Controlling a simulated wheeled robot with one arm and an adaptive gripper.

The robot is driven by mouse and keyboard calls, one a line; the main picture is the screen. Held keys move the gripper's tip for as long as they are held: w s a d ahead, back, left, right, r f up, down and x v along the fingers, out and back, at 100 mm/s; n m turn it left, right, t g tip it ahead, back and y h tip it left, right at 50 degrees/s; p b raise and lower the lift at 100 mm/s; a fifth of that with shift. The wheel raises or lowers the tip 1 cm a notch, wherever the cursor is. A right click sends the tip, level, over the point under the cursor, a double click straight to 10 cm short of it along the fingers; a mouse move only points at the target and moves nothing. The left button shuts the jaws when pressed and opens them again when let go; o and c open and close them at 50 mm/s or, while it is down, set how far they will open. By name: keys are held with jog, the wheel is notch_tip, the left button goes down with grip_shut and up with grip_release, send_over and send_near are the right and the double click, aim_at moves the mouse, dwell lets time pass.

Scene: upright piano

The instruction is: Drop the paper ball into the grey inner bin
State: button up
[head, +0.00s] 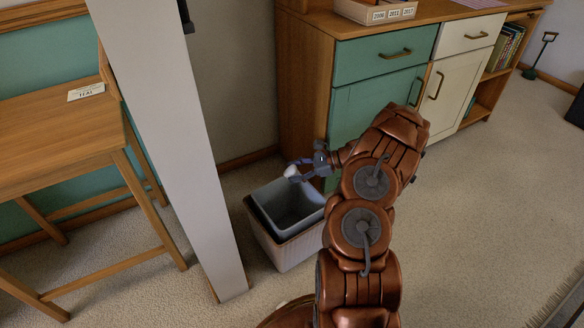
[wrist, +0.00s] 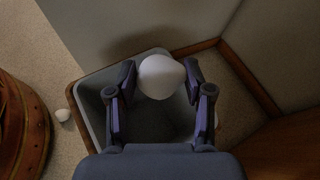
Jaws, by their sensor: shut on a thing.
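The paper ball (wrist: 161,76) is white and rounded, held between the two fingers of my gripper (wrist: 160,80) in the wrist view. In the head view my gripper (head: 300,168) is above the back part of the bin, shut on the ball (head: 292,171). The grey inner bin (head: 278,226) sits inside a pale outer bin (head: 295,250) on the carpet. In the wrist view the grey inner bin (wrist: 93,116) lies below the gripper and the ball shows over its far edge. My fingers and palm hide part of its opening.
A wooden cabinet with a green door (head: 362,110) stands right behind the bin. A white post (head: 170,140) and a wooden table (head: 60,125) are to the left. Open carpet spreads to the right.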

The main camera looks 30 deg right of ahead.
notch_tip(320, 180, down, 6)
jog(key=b, duration=0.4)
jog(key=shift+d, duration=0.1)
jog(key=o, duration=0.8)
jog(key=shift+s+d+r, duration=0.1)
jog(key=shift+v, duration=5.85)
jog(key=shift+s, duration=0.1)
